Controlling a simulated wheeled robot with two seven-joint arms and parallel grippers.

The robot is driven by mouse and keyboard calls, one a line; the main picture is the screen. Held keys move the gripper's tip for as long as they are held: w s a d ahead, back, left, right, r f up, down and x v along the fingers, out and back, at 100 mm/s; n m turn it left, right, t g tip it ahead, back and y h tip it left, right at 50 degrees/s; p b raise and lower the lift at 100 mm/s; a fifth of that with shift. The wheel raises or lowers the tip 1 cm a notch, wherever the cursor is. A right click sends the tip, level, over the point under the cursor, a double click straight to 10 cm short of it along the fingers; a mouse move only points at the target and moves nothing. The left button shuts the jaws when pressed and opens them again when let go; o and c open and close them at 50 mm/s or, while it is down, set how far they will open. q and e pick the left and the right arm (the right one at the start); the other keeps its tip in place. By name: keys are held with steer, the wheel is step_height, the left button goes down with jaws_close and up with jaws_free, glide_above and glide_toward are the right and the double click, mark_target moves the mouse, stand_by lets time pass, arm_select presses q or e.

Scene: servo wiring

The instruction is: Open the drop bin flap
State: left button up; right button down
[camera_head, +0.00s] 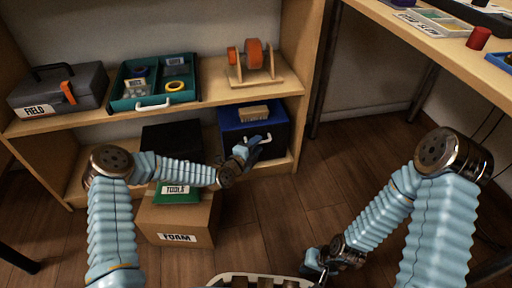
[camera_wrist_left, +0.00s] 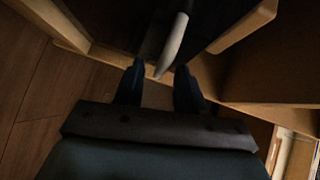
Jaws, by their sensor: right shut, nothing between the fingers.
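The blue drop bin (camera_head: 226,120) stands on the lower shelf, with a tan label on its top edge and a dark front. Its pale handle (camera_head: 250,140) is partly hidden by my left gripper (camera_head: 262,142). In the left wrist view the handle (camera_wrist_left: 174,42) reaches down toward the gap between my left fingers (camera_wrist_left: 158,84), which are spread on either side. The fingers are apart and I see no grip on the handle. The flap looks closed, though the gripper hides part of it. My right gripper (camera_head: 314,264) is low near the bottom edge, shut and empty.
A cardboard box (camera_head: 160,218) marked FOAM, with a green TOOLS box (camera_head: 180,193) on it, stands below my left forearm. The upper shelf holds a grey FIELD case (camera_head: 60,88), a teal tray (camera_head: 128,102) and an orange spool (camera_head: 253,54). The floor right of the shelf is clear.

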arm_select(q)
steer(key=shift+w, duration=0.1)
jaws_close()
steer(key=shift+d, duration=0.1)
stand_by(0.4)
